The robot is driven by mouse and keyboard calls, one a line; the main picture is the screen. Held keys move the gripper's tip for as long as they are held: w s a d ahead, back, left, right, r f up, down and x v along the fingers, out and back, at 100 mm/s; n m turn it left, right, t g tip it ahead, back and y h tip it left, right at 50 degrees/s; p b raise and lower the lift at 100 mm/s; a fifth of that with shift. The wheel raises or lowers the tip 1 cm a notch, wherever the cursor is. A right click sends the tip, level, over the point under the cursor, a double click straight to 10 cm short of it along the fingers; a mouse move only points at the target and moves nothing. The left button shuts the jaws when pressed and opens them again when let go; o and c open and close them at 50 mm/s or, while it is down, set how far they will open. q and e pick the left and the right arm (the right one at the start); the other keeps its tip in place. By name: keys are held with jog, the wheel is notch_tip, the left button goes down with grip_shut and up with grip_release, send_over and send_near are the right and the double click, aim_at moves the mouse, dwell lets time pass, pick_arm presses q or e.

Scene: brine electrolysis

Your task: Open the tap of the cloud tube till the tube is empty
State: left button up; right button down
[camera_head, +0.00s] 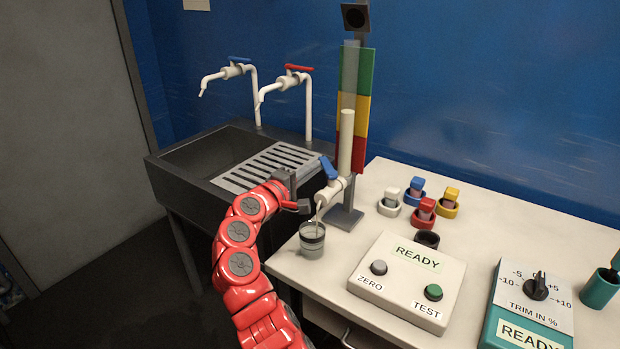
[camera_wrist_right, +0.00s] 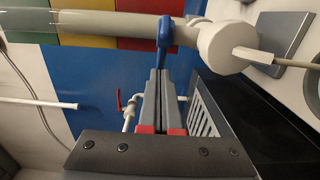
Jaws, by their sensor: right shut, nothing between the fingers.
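The cloud tube (camera_head: 346,140) stands upright before a green, yellow and red strip. Its lower part looks cream and filled, and its upper part looks clear. It also shows in the right wrist view (camera_wrist_right: 90,30), lying across the top. The tap (camera_head: 331,188) at its foot has a blue lever (camera_head: 328,168), also in the wrist view (camera_wrist_right: 165,34). A thin pale line, spout or stream, runs from the tap toward a beaker (camera_head: 312,240) below. My right gripper (camera_wrist_right: 162,72) is shut and empty, its tips at the blue lever; contact is unclear. My left gripper is out of view.
A dark sink (camera_head: 200,160) with a slatted drainer (camera_head: 268,165) and two white taps is left. A READY box (camera_head: 405,280), several coloured ring holders and a trim dial (camera_head: 537,286) stand on the white table (camera_head: 500,215) to the right.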

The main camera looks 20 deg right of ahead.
jog(key=shift+w+d+r, duration=0.1)
jog(key=shift+w+d, duration=0.3)
jog(key=shift+d, duration=0.2)
jog(key=shift+p, duration=0.35)
